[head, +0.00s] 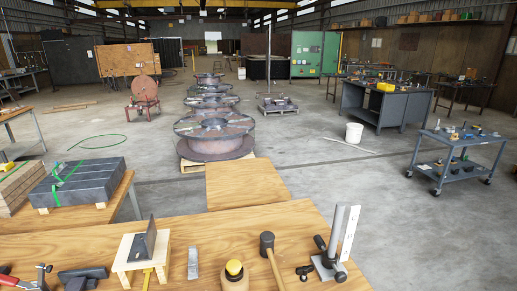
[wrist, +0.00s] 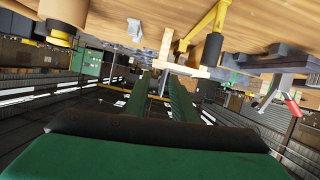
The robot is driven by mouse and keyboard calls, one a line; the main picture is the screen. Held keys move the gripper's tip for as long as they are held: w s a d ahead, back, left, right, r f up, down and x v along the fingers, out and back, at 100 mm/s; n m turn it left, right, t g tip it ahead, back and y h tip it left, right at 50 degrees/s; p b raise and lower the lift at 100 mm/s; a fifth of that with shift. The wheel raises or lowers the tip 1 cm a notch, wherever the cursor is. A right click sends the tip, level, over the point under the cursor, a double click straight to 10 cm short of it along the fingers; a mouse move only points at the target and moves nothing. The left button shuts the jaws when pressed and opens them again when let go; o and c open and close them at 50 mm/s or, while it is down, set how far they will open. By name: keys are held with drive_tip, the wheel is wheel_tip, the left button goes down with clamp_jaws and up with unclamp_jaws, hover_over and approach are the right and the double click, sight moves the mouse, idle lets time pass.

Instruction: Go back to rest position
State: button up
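My gripper (wrist: 159,76) shows in the wrist view as a green body at the bottom with two long green fingers reaching away from it. The fingers are apart, with nothing visible held between them. The wrist view is upside down, with the wooden bench along its top. The fingertips point towards the light wooden stand (wrist: 186,69) near the bench, and I cannot tell the distance. The head view does not show my gripper or arm. There the same stand (head: 125,266) sits on the bench (head: 205,232) with a dark angled steel plate (head: 145,240) on it.
The bench also holds a mallet (head: 267,243), a yellow-topped wooden piece (head: 234,270), an upright metal stand (head: 332,255) and a red-handled clamp (head: 40,278). Steel reels (head: 214,133) stand beyond. A blue cart (head: 457,160) is at right. Open floor (head: 330,185) lies between.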

drive_tip(key=s+d+f+n, duration=0.1)
drive_tip(key=s+d+f, duration=0.4)
drive_tip(key=d+f, duration=0.3)
drive_tip(key=s+d+f, duration=0.5)
drive_tip(key=d+f, duration=0.2)
drive_tip(key=d, duration=0.3)
drive_tip(key=s+d+r+m+t+h, duration=0.1)
drive_tip(key=s+d, duration=0.4)
drive_tip(key=s, duration=0.5)
drive_tip(key=s+d+r+m+h, duration=0.1)
drive_tip(key=s+d, duration=0.4)
drive_tip(key=s, duration=0.6)
drive_tip(key=m+h, duration=0.1)
drive_tip(key=m, duration=0.1)
drive_tip(key=shift+s+d+m+t, duration=0.2)
drive_tip(key=shift+m+t, duration=0.1)
drive_tip(key=shift+t, duration=0.1)
drive_tip(key=shift+r, duration=0.1)
